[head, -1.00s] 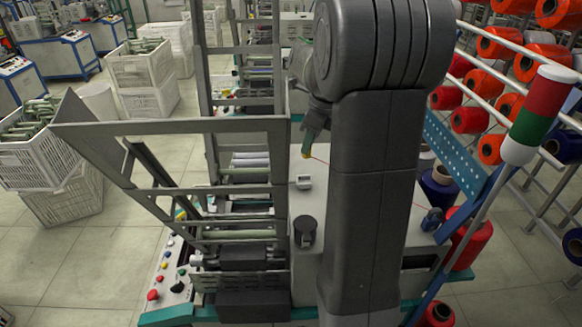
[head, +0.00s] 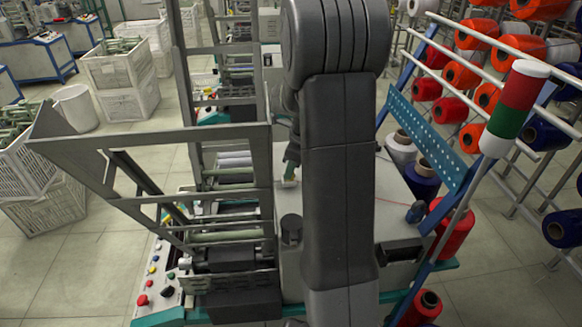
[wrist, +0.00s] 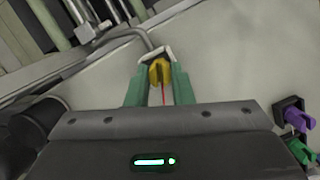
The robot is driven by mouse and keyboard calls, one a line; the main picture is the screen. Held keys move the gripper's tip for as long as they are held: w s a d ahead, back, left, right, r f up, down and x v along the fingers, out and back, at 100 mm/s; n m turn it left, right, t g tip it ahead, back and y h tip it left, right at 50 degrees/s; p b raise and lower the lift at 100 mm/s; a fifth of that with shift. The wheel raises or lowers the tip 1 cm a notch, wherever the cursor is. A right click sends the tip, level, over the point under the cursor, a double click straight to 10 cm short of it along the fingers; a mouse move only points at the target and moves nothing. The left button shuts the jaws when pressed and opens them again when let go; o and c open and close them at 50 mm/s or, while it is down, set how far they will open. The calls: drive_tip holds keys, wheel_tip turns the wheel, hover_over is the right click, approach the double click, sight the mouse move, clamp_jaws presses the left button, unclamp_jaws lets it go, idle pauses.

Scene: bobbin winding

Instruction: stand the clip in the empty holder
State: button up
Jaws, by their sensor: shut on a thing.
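The yellow clip (wrist: 158,74) is between the green fingers of my gripper (wrist: 158,68) in the wrist view, with a red thread running from it. My gripper is shut on it. In the head view my gripper (head: 291,172) is low over the machine top, at the pale holder (head: 288,184). The clip cannot be made out there.
A purple clip (wrist: 293,118) and a green clip (wrist: 302,152) stand in dark holders at the right of the wrist view. A dark round knob (head: 291,228) stands in front of the holder. The winding frame (head: 230,165) is close on the left, thread spools (head: 420,180) on the right.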

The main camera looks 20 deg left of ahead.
drive_tip(key=shift+f, duration=0.1)
drive_tip(key=o, duration=0.9)
drive_tip(key=b+v, duration=0.1)
drive_tip(key=v, duration=1.1)
